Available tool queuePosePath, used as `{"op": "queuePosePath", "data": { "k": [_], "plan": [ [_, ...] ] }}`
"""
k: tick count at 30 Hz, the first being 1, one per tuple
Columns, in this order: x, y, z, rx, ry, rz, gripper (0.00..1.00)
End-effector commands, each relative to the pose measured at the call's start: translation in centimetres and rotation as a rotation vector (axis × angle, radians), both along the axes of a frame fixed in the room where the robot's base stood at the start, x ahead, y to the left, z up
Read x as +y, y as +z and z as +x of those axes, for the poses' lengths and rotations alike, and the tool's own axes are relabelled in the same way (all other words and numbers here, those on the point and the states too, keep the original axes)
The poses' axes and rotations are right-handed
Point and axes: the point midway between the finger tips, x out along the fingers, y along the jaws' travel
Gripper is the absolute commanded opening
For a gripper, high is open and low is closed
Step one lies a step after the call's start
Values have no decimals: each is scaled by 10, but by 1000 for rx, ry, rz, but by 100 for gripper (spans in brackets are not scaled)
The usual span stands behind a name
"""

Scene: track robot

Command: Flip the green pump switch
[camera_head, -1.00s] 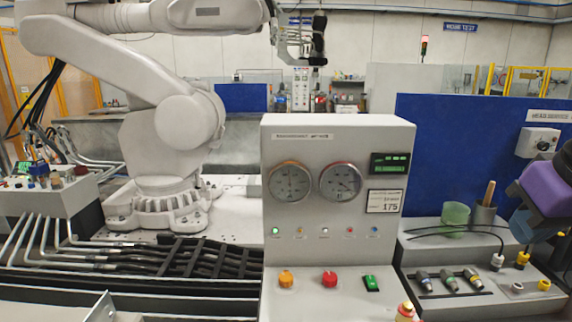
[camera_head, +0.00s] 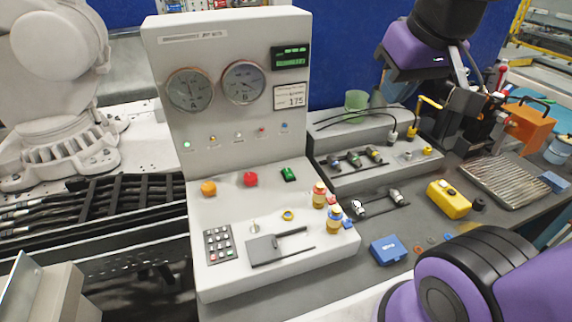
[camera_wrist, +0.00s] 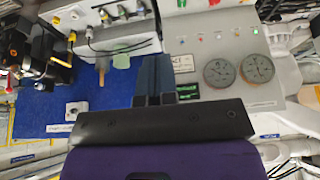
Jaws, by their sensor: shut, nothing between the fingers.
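The green switch (camera_head: 289,174) sits on the sloped top of the grey console (camera_head: 215,275), right of a red button (camera_head: 250,179) and an orange button (camera_head: 208,188). Its lever position is too small to tell. My purple arm end (camera_head: 415,55) hangs at the upper right, above the side bench and apart from the switch; the fingertips cannot be made out there. In the wrist view my gripper (camera_wrist: 158,88) is shut and empty. That view shows the console's gauges upside down to the right, with its buttons cut off at the top edge.
The upright panel with two gauges (camera_head: 243,83) stands behind the buttons. Bottles (camera_head: 319,195) stand at the console's right edge. A green cup (camera_head: 356,101), cables, connectors, a yellow box (camera_head: 449,199) and a blue box (camera_head: 388,250) occupy the bench. A white robot arm stands left.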

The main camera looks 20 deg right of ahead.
Motion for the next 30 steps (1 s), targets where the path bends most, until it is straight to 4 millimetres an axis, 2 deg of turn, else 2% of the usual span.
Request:
{"op": "queuePosePath", "data": {
  "k": [14, 23, 30],
  "plan": [
    [12, -23, 80, 117, 2, 3, 0],
    [23, -51, 128, 189, 2, 3, 0],
    [32, -81, 165, 246, 2, 3, 0]
  ]
}}
